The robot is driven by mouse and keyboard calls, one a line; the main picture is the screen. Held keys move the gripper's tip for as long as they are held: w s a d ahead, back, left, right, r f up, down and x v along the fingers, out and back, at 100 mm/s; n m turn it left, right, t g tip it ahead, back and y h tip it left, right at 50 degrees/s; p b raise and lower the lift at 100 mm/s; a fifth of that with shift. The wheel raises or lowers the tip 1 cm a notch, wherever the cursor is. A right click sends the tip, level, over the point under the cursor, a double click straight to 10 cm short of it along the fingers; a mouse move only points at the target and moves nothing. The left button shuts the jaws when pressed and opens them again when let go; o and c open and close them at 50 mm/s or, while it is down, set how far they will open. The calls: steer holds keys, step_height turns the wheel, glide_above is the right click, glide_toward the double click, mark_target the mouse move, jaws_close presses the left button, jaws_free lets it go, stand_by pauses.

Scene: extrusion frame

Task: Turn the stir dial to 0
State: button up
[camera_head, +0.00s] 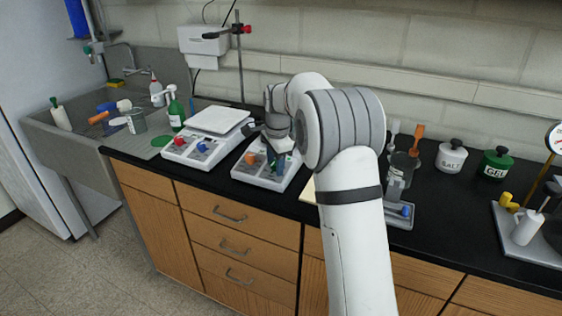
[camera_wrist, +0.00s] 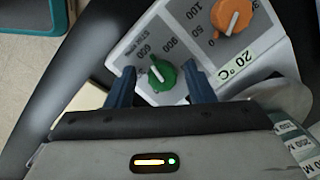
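The stir dial is a green knob (camera_wrist: 161,75) with a white pointer bar on a pale control panel (camera_wrist: 140,48). Numbers including 600 and 900 are printed around it. The pointer slants up and left, roughly towards 600 in the wrist view. My gripper (camera_wrist: 159,88) is open, with one blue finger on each side of the green knob and visible gaps to it; I cannot tell the height. An orange knob (camera_wrist: 232,17) and a 20 °C display (camera_wrist: 238,67) sit to the right.
Bottles and a sink (camera_head: 75,140) lie further left. A stand rod (camera_head: 240,75) rises behind. Beakers and jars (camera_head: 452,156) stand to the right on the black bench.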

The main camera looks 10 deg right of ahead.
steer(key=shift+r, duration=0.1)
steer(key=r, duration=0.5)
steer(key=s+r, duration=0.1)
steer(key=r, duration=0.1)
steer(key=shift+d+r, duration=0.1)
steer(key=shift+r, duration=0.25)
